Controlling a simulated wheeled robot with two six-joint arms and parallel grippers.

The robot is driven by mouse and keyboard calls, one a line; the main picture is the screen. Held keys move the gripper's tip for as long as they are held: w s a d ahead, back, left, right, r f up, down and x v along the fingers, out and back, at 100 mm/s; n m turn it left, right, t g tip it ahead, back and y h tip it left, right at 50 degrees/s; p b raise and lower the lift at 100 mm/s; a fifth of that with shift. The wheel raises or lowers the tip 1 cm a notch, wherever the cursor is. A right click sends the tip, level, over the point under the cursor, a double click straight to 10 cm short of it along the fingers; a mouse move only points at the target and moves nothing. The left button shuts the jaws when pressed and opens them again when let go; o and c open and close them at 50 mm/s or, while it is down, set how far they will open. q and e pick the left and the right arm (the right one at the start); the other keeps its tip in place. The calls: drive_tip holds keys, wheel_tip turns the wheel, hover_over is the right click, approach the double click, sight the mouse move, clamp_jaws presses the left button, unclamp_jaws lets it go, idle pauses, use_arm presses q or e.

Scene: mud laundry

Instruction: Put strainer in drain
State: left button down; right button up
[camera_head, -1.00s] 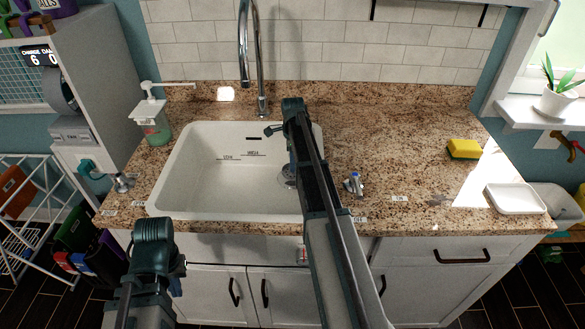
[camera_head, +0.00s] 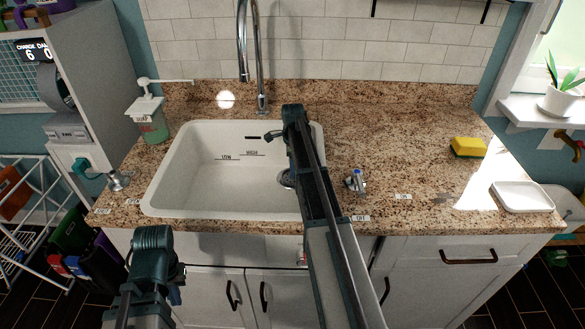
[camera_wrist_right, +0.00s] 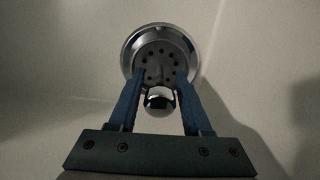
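The strainer (camera_wrist_right: 157,66) is a metal disc with small holes and a shiny round knob (camera_wrist_right: 158,98). In the right wrist view it lies within the chrome ring of the drain (camera_wrist_right: 129,50). My right gripper (camera_wrist_right: 159,76) has its two blue fingers apart, one on each side of the knob, with narrow gaps visible. In the head view the drain (camera_head: 284,179) shows on the floor of the white sink (camera_head: 205,180), partly covered by my right arm, which also hides the right gripper. My left arm is at the lower left; its gripper does not show.
A tall faucet (camera_head: 262,80) stands behind the sink. A soap dispenser (camera_head: 152,122) is at its back left. A small valve handle (camera_head: 355,180) is right of the sink. A yellow sponge (camera_head: 467,147) and a white dish (camera_head: 522,196) sit farther right. The counter between them is mostly clear.

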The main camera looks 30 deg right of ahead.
drive_tip(key=shift+o, duration=1)
drive_tip(key=shift+r, duration=0.1)
wheel_tip(320, 180, up, 12)
drive_tip(key=p, duration=1.2)
drive_tip(key=shift+r, duration=0.1)
